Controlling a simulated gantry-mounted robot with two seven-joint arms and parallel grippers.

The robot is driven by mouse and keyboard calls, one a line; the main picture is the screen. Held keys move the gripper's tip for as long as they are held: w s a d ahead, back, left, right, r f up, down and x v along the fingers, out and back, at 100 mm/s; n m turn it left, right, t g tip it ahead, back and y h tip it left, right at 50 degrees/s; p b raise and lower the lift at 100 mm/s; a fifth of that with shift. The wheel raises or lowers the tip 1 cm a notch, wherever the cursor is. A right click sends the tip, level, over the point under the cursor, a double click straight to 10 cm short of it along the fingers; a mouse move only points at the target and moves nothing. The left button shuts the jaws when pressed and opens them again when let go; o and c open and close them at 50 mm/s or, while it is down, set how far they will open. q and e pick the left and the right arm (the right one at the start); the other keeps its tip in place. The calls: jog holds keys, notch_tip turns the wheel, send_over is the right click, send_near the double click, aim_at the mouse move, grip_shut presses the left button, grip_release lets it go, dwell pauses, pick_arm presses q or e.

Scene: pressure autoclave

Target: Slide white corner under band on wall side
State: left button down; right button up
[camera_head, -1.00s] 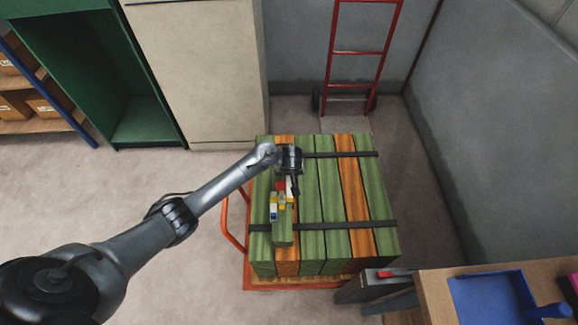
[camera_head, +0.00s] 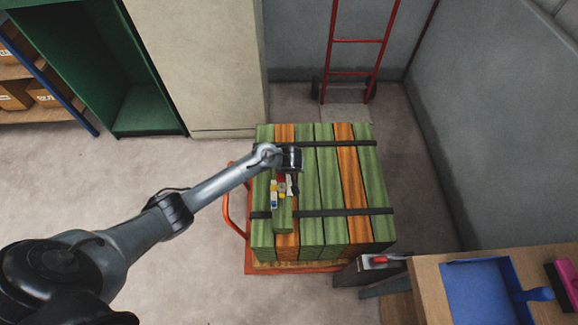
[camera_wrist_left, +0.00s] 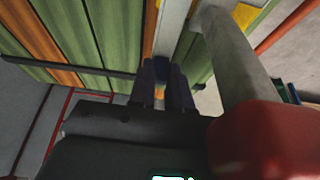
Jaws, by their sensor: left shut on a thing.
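A stack of green and orange boards (camera_head: 325,175) stands on an orange cart (camera_head: 300,267). A dark rear band (camera_head: 345,143) and a dark front band (camera_head: 345,212) cross its top. My left gripper (camera_head: 293,186) is over the stack's left part, between the bands. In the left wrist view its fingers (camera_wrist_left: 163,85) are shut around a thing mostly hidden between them. A pale strip (camera_wrist_left: 172,28) shows just beyond the fingertips; it seems to be the white corner, but I cannot tell its shape. My right gripper is out of view.
A red hand truck (camera_head: 355,40) stands behind. A grey wall (camera_head: 490,110) is to the right.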

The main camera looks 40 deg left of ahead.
pick_arm(q)
jog(key=c, duration=1)
grip_release()
